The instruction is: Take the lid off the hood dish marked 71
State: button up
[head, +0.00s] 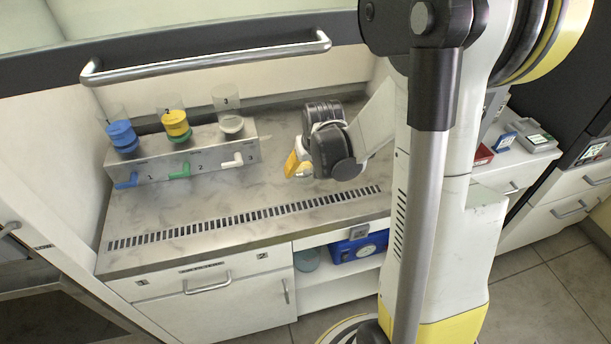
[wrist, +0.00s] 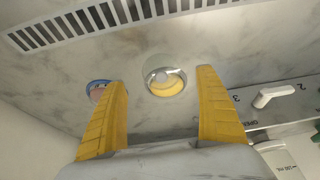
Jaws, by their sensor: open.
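My gripper (head: 298,167) hangs over the right part of the hood's worktop (head: 215,215) in the head view. In the wrist view, my gripper (wrist: 162,78) has its two yellow fingers spread wide with nothing held. A small round dish (wrist: 165,85) with a clear, shiny rim and yellow contents shows between the fingers, beyond their tips and apart from them. A second round dish (wrist: 98,90) with a blue rim and pinkish contents is partly hidden behind the left finger. I cannot read a 71 on either dish. In the head view neither dish can be made out.
A metal dispenser block (head: 185,155) at the back left has blue, green and white levers and several clear tubes numbered on top. A slotted vent (head: 245,217) runs along the worktop's front. The raised sash handle (head: 205,58) spans above. The worktop's middle is clear.

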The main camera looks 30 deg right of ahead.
aim_at(307, 171)
jog(key=b+x, duration=0.2)
jog(key=x, duration=0.2)
jog(key=shift+w+a+f, duration=0.1)
jog(key=shift+w+f, duration=0.05)
jog(key=shift+w, duration=0.05)
jog(key=c, duration=0.9)
jog(key=shift+r, duration=0.2)
